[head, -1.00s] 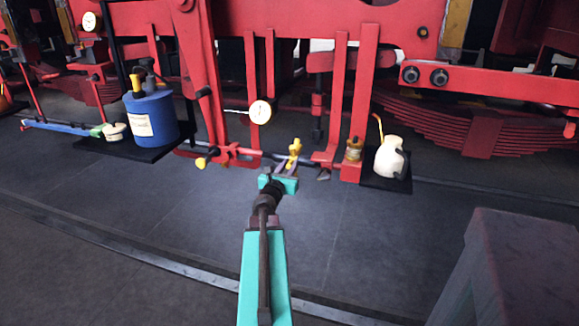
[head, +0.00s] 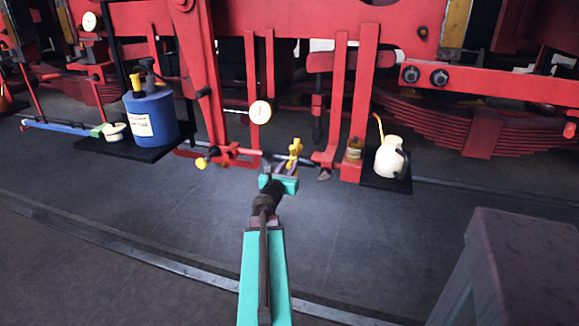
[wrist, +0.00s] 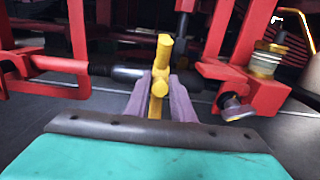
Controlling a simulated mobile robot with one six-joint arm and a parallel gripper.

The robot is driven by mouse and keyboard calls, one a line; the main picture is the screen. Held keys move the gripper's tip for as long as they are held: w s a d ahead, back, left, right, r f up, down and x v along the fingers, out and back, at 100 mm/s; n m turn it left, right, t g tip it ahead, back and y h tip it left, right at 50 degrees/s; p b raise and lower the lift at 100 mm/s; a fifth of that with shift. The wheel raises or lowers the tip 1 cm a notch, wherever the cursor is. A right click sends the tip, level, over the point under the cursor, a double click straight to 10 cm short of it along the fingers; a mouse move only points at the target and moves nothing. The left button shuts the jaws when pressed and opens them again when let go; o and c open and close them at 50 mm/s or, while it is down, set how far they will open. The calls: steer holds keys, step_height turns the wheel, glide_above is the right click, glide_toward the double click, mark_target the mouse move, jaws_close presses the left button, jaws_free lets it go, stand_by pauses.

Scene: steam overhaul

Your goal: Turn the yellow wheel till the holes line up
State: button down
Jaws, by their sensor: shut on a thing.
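The yellow wheel (head: 295,147) shows as a small yellow piece with stubby bars on a dark horizontal rod, low between red brackets. In the wrist view the yellow wheel (wrist: 162,52) stands upright, slightly tilted, between two purple-grey fingers. My gripper (head: 290,169) reaches it from the front and is shut on it; the fingers also show in the wrist view (wrist: 159,95). A red fork (wrist: 48,68) is at the rod's left end and a red bracket (wrist: 232,85) at its right. I cannot make out the holes or whether they line up.
A round dial gauge (head: 260,112) is above and left of the wheel. A blue canister (head: 150,118) stands on a black mat at left, a cream oil can (head: 390,158) on another at right. A dark block (head: 530,260) fills the lower right. The floor in front is clear.

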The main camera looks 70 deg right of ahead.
steer(key=shift+f, duration=0.1)
stand_by(0.3)
steer(key=shift+a+f+b, duration=0.1)
steer(key=shift+f+b, duration=1.05)
steer(key=shift+b, duration=0.1)
steer(key=shift+f, duration=0.2)
steer(key=shift+f+b, duration=0.45)
steer(key=shift+b, duration=0.4)
steer(key=shift+d+f+b, duration=0.55)
steer(key=shift+f+b, duration=0.35)
steer(key=shift+b, duration=0.05)
steer(key=shift+f, duration=0.15)
